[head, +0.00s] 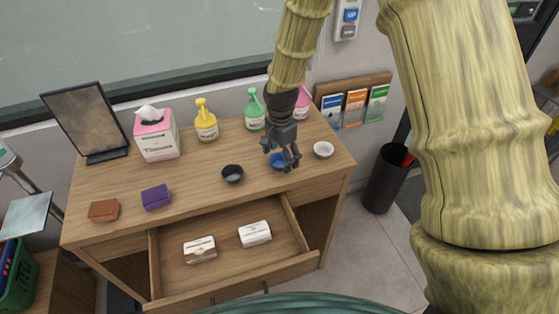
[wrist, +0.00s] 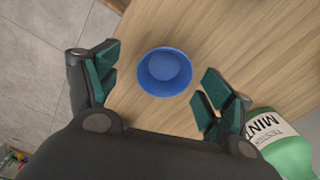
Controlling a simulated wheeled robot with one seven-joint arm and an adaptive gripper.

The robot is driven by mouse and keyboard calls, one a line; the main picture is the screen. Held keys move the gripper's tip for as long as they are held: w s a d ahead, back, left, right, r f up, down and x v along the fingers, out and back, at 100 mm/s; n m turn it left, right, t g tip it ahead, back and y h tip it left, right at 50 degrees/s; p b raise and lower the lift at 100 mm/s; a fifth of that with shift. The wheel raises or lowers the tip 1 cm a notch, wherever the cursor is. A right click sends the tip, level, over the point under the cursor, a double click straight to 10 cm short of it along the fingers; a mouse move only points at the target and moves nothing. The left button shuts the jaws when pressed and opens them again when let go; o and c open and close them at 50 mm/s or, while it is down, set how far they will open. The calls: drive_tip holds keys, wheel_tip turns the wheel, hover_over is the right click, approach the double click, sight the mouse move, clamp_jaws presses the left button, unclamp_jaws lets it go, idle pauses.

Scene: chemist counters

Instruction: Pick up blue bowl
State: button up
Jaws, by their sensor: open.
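The blue bowl (head: 277,161) sits on the wooden counter top, partly hidden behind my gripper in the head view. In the wrist view the blue bowl (wrist: 165,71) is upright and empty, between and a little beyond my fingertips. My gripper (head: 289,162) is above the bowl, pointing down. In the wrist view my gripper (wrist: 160,85) has its green-padded fingers spread wide, one on each side of the bowl, with gaps to it. Nothing is held.
A black bowl (head: 232,173) and a white bowl (head: 323,149) flank the blue bowl. Green (head: 254,110), yellow (head: 206,122) and pink (head: 303,103) bottles stand behind. An open drawer (head: 228,248) with two boxes juts out in front.

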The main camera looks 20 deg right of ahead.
sight(279, 164)
drive_tip(key=shift+f, duration=0.4)
drive_tip(key=shift+w+f, duration=0.3)
drive_tip(key=shift+f, duration=0.2)
drive_tip(key=shift+w+f, duration=0.3)
drive_tip(key=shift+f, duration=0.2)
drive_tip(key=shift+s+r, duration=0.25)
drive_tip(key=shift+s, duration=0.1)
drive_tip(key=shift+w+f, duration=0.15)
drive_tip(key=shift+w, duration=0.05)
drive_tip(key=c, duration=0.9)
drive_tip(key=shift+s, duration=0.15)
drive_tip(key=shift+c, duration=1)
